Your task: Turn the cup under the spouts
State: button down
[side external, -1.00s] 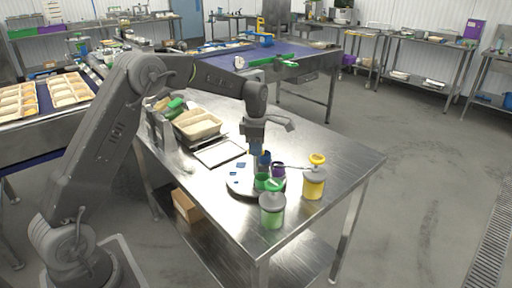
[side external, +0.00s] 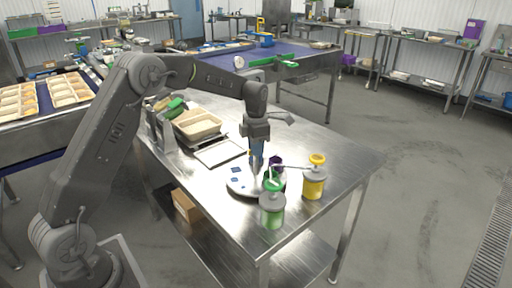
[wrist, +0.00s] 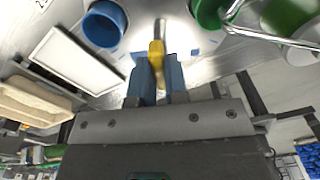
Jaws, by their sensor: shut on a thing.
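The round turntable (side external: 238,187) lies on the steel table with small blue patches on its top. A green cup (side external: 270,176) and a purple cup (side external: 276,161) stand on its right side. In the wrist view the green cup (wrist: 208,12) is at the top and a blue cup (wrist: 103,24) is at upper left. My gripper (side external: 257,166) points down over the turntable. In the wrist view its blue fingers (wrist: 157,68) are shut on a yellow peg (wrist: 156,52). The green-filled dispenser (side external: 271,212) and the yellow-filled dispenser (side external: 314,184) stand beside the turntable with thin spouts reaching over the cups.
A flat pale rectangular plate (side external: 220,152) lies behind the turntable, with a tan tray (side external: 198,125) beyond it. The table's right part (side external: 340,152) is clear. The dispensers stand close to the turntable's right and front edges.

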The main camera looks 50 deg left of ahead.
jog(key=shift+r, duration=0.1)
dwell(0.6)
jog(key=c, duration=1.1)
grip_release()
jog(key=shift+c, duration=0.2)
notch_tip(320, 180, up, 14)
